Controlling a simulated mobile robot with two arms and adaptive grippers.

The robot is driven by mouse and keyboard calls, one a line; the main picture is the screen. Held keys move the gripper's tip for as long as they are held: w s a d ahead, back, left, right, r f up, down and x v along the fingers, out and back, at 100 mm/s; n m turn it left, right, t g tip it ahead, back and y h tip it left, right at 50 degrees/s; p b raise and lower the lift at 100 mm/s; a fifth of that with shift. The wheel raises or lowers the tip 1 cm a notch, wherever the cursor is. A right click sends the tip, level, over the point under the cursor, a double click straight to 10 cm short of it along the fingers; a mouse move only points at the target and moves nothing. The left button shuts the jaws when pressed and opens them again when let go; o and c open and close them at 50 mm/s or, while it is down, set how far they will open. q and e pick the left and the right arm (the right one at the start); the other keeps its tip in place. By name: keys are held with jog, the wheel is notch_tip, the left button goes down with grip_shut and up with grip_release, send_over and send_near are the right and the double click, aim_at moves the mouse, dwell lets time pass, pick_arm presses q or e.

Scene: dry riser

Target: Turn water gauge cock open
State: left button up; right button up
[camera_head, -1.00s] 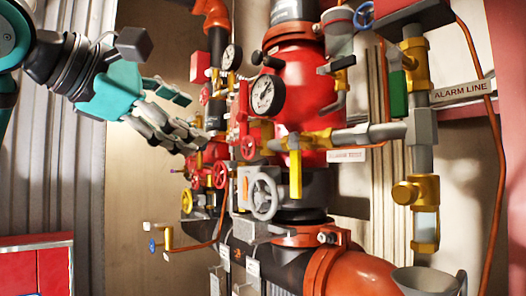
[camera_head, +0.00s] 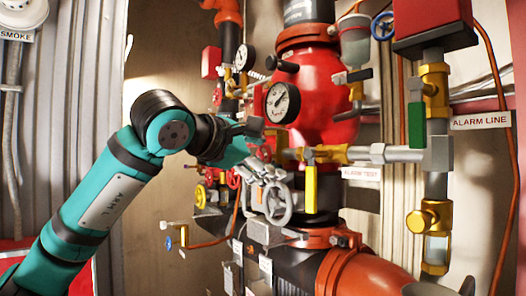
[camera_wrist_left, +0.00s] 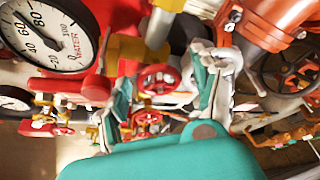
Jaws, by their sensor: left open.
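The water pressure gauge (camera_head: 282,102) has a white dial and black rim on the red riser body. It reads "WATER" in the left wrist view (camera_wrist_left: 48,35). A small red handwheel (camera_wrist_left: 160,78) shows between the fingers in the left wrist view; I cannot tell for sure that it is the gauge cock. My left gripper (camera_head: 268,172) is open, below the gauge and just above a grey handwheel (camera_head: 278,203). In the left wrist view my gripper (camera_wrist_left: 170,72) has its fingers spread around the red wheel; contact cannot be told.
A yellow lever (camera_head: 310,185) hangs close right of the gripper. More red wheels (camera_head: 233,178) and a second gauge (camera_head: 245,57) crowd the left. The yellow-and-grey alarm line pipework (camera_head: 436,150) stands at right. Free room is mostly left of the riser.

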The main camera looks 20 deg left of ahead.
pick_arm(q)
jog(key=shift+w, duration=0.15)
jog(key=c, duration=1.2)
pick_arm(e)
jog(key=shift+s, duration=0.2)
